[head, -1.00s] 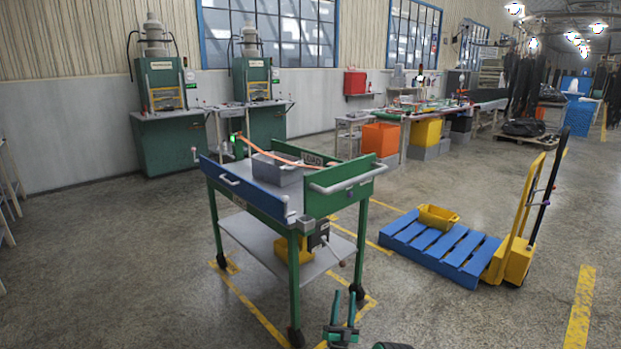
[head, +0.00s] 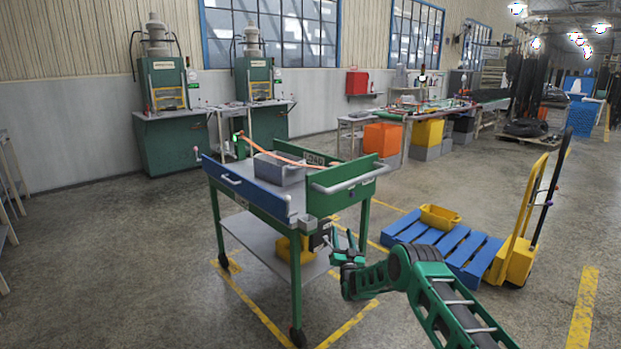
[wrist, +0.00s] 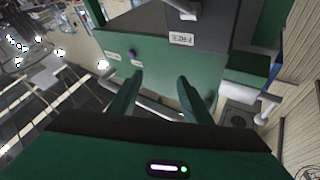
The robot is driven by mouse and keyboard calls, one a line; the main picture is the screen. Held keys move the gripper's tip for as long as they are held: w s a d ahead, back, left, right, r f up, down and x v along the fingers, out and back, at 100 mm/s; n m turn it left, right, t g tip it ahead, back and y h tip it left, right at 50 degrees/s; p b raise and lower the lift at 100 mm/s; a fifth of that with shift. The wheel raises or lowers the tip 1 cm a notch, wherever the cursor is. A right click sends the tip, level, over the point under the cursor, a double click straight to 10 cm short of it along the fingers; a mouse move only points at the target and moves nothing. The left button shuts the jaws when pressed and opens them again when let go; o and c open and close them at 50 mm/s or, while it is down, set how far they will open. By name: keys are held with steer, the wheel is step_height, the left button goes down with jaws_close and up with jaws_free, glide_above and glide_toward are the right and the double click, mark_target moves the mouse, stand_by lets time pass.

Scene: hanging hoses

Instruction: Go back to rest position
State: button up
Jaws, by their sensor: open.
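An orange hose (head: 290,158) lies across the grey block on the cart's top.
A blue pallet (head: 470,250) with a yellow bin (head: 440,217) and a yellow pallet truck (head: 517,258) stands to the right. Green machines (head: 170,140) line the back wall. The floor left of the cart is clear.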

steer(key=s+d+r+n+g+h, duration=0.15)
steer(key=d+r+g, duration=0.45)
steer(key=d+r, duration=0.75)
steer(key=s+d+r+g+h, duration=0.1)
steer(key=s+d+r+g, duration=0.15)
steer(key=s+d, duration=0.35)
steer(key=s+d+r+g+h, duration=0.1)
steer(key=s+d+r+g, duration=0.2)
steer(key=s, duration=0.5)
steer(key=s+d+r+g+h, duration=0.1)
steer(key=s+d+r, duration=0.35)
steer(key=s, duration=0.25)
steer(key=s+d+r+m+g+y, duration=0.1)
steer(key=s+d+m+g, duration=0.2)
steer(key=s, duration=1.8)
steer(key=s+d+m+g, duration=0.15)
steer(key=s+g, duration=0.25)
steer(key=s, duration=1.7)
steer(key=s+a+f+g+y, duration=0.1)
steer(key=s, duration=0.6)
steer(key=s+a+f+g+y, duration=0.1)
steer(key=s+a, duration=0.1)
steer(key=s, duration=0.4)
steer(key=shift+s+a+m, duration=0.3)
steer(key=shift+s, duration=0.1)
